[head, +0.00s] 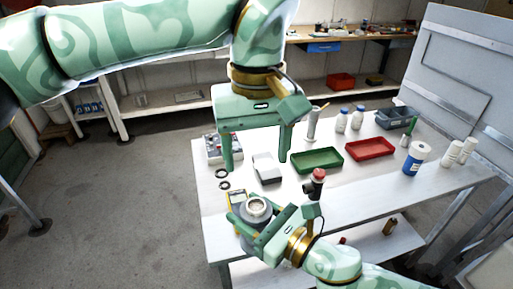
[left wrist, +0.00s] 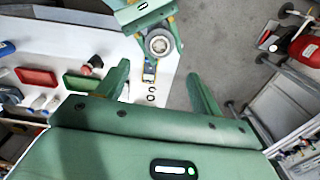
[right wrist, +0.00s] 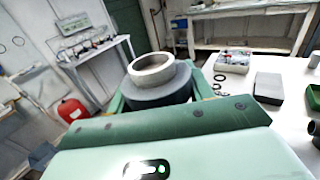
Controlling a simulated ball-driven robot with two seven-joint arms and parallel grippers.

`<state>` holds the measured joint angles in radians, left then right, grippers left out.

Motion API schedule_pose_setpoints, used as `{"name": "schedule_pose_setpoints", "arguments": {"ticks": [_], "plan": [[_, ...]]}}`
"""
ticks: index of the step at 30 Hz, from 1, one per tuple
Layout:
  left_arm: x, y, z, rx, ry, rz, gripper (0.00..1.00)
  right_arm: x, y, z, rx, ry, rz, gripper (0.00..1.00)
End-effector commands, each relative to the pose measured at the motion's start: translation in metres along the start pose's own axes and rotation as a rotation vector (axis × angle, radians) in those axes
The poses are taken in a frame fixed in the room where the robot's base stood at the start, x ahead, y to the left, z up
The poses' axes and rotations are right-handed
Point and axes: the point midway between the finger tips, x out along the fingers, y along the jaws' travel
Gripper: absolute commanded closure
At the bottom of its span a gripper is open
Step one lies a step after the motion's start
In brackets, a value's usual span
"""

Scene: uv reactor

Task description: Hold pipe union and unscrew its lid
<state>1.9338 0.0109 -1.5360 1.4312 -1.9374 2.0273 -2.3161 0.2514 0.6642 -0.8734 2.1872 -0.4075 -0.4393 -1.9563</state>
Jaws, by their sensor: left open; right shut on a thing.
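The pipe union (head: 257,209) is a grey round body with a pale ring on top and an open-looking centre. My right gripper (head: 254,221) is shut on it and holds it upright over the table's front left edge. In the right wrist view the union (right wrist: 152,72) hides most of the fingers. My left gripper (head: 256,166) is open and empty, above and behind the union, its fingers pointing down. In the left wrist view the union (left wrist: 159,42) lies beyond the open fingertips, apart from them. I cannot tell whether the pale ring is the lid.
The white table (head: 300,229) holds a green tray (head: 317,161), a red tray (head: 369,149), a grey box (head: 266,168), black rings (head: 223,180) and a red-topped black fitting (head: 314,186). A yellow meter (head: 237,198) lies by the union. Bottles stand on the right.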

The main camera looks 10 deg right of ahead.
Motion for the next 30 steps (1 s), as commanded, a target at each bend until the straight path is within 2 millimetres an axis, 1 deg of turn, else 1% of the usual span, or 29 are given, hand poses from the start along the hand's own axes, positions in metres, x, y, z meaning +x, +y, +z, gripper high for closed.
{"name": "schedule_pose_setpoints", "arguments": {"ticks": [2,5,12,15,18,21,24,30], "plan": [[0.006,0.000,0.000,0.026,-0.002,-0.001,0.34,0.000,0.000,0.001,0.000,-0.001,0.000,1.00],[0.021,0.000,0.000,0.031,-0.004,-0.001,0.34,0.000,0.000,0.001,0.000,-0.001,0.000,1.00],[0.072,0.000,0.001,0.029,-0.005,0.000,0.34,0.000,0.000,0.001,0.000,-0.001,0.000,1.00],[0.090,0.000,0.001,0.028,-0.005,0.001,0.34,0.000,0.000,0.001,0.000,-0.002,0.000,1.00],[0.104,0.000,0.001,0.027,-0.003,0.001,0.34,0.000,0.000,0.001,0.000,-0.002,0.000,1.00],[0.114,0.000,0.000,0.027,-0.001,0.001,0.34,0.000,0.000,0.001,0.000,-0.002,0.000,1.00],[0.118,0.000,0.000,0.027,-0.001,0.001,0.34,0.000,0.000,0.001,0.000,-0.002,0.000,1.00],[0.119,0.000,0.000,0.026,0.001,0.001,0.34,0.000,0.000,0.001,0.000,-0.002,0.000,1.00]]}}
